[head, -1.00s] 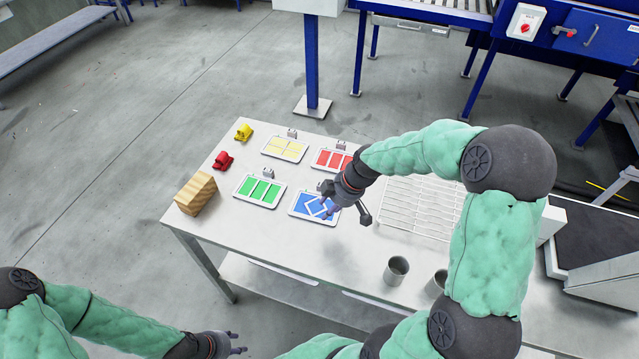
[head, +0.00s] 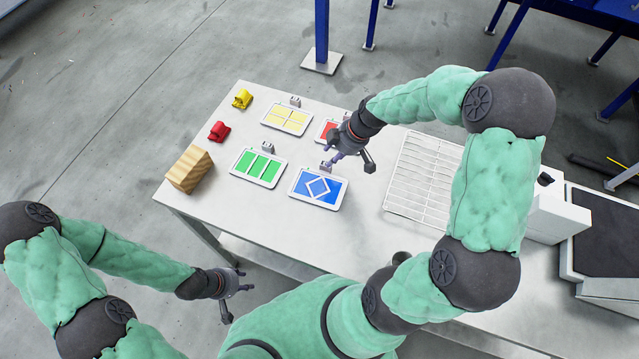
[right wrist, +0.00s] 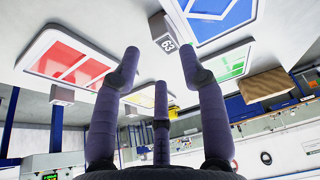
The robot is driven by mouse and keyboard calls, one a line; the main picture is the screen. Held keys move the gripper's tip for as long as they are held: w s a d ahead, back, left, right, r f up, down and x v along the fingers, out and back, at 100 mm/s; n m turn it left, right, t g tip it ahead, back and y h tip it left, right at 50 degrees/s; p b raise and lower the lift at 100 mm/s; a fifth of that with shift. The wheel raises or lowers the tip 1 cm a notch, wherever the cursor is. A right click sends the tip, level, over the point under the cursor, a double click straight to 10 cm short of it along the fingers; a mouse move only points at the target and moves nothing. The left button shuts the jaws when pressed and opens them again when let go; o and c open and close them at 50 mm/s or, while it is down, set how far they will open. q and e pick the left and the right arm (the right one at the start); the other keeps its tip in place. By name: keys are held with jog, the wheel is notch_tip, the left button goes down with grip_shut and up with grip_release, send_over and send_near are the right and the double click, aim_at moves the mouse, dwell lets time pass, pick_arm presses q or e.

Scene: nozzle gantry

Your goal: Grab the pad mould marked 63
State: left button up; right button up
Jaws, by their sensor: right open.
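A small grey block (head: 325,167) stands at the back edge of the blue tray in the head view. My right gripper (head: 347,165) is open and empty, close beside that block. In the right wrist view its fingers (right wrist: 159,58) are spread, with the mould past the tips and between them. My left gripper (head: 238,296) has spread fingers and hangs empty in front of the table.
Green (head: 258,168), yellow (head: 287,118) and partly hidden red (head: 327,131) trays lie close by, with similar grey blocks (head: 268,147). A white rack (head: 424,175) lies to the right. A wooden block (head: 190,169) and red (head: 219,131) and yellow (head: 242,99) objects stand left.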

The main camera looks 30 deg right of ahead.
aim_at(319, 183)
jog(key=b+x, duration=0.1)
jog(key=x, duration=0.4)
jog(key=shift+s+a+f, duration=0.1)
jog(key=shift+s, duration=0.05)
grip_shut()
